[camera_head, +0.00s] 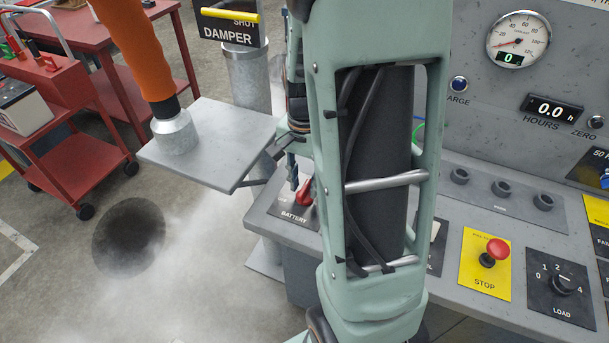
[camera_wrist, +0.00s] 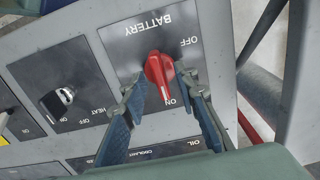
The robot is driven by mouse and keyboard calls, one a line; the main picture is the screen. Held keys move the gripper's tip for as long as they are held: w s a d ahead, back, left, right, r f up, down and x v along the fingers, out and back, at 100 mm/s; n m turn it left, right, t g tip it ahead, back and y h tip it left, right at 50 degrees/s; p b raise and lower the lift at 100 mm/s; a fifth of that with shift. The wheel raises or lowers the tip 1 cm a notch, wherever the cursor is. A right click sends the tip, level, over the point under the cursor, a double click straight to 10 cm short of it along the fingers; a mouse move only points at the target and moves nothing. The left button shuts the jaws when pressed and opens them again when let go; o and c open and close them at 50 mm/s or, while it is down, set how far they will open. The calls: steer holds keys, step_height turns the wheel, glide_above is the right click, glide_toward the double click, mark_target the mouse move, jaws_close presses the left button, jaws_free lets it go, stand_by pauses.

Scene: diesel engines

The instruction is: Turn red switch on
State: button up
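The red switch (camera_wrist: 158,70) is a rotary knob on the grey BATTERY plate (camera_wrist: 120,45), which appears upside down in the wrist view. The knob's white mark points toward the lower side of the picture, near the ON label; OFF is at the upper right. My gripper (camera_wrist: 160,84) is open, with one finger on each side of the knob and small gaps visible; contact cannot be told. In the head view the red switch (camera_head: 306,193) shows beside my gripper (camera_head: 293,175), whose other finger is hidden by my arm.
In the head view, a red STOP button (camera_head: 495,251) and a LOAD knob (camera_head: 563,285) are to the right. A grey plate (camera_head: 215,140) on a post stands left of the console.

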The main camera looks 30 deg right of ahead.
mark_target(305, 186)
step_height(305, 186, up, 12)
stand_by(0.4)
steer(key=shift+d, duration=0.1)
